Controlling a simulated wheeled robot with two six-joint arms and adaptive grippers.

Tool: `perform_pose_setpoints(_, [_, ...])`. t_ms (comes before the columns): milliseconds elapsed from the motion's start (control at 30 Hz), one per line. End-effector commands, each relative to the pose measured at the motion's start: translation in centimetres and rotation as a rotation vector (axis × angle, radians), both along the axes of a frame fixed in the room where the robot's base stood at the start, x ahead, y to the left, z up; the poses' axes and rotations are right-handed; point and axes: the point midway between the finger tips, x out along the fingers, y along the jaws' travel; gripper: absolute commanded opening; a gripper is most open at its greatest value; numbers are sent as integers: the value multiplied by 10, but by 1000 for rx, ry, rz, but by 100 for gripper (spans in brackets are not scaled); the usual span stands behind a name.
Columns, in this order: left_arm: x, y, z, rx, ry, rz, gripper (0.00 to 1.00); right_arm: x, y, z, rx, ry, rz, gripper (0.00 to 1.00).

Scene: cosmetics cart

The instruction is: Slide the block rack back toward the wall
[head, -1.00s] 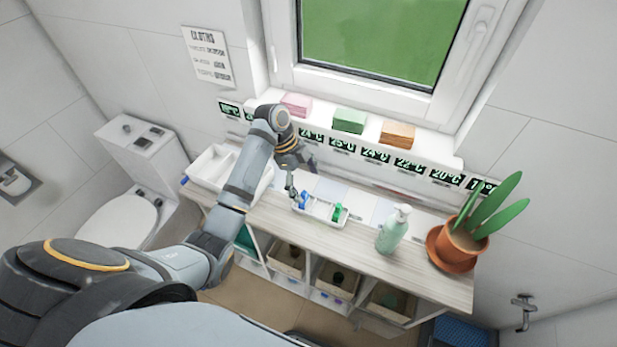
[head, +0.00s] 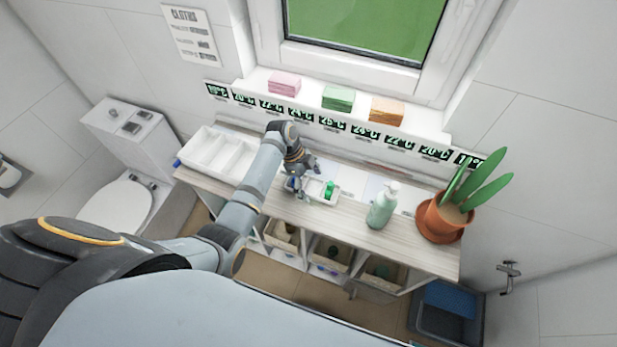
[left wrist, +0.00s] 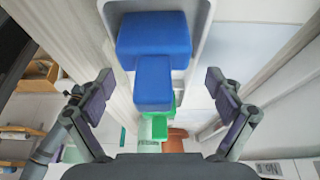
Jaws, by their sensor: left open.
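The block rack (head: 331,200) is a small white tray on the wooden cart top, in front of the wall below the window. A green block (head: 330,187) stands at its right part. In the left wrist view a blue block (left wrist: 153,40) fills the near part of the rack, and green (left wrist: 160,122) shows beyond it. My left gripper (head: 296,188) is at the rack's left end and hides that end in the head view. It is open, with one finger on each side of the blue block in the left wrist picture; I see no clear contact. My right gripper is not in view.
A white divided tray (head: 217,157) stands left of my arm. A pump bottle (head: 382,208) and a potted plant (head: 447,219) stand to the right. Cloth stacks (head: 338,98) lie on the sill above the label strip (head: 333,124). Some counter shows between rack and wall.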

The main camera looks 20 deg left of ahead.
Motion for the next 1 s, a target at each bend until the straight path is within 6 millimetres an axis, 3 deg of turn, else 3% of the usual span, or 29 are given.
perform_pose_setpoints(233, [0,0,-1,0,1,0,91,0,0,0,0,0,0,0])
perform_pose_setpoints(733, [0,0,0,0,1,0,23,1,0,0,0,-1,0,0])
perform_pose_setpoints(1000, [1,0,0,0,1,2,22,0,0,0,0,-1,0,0])
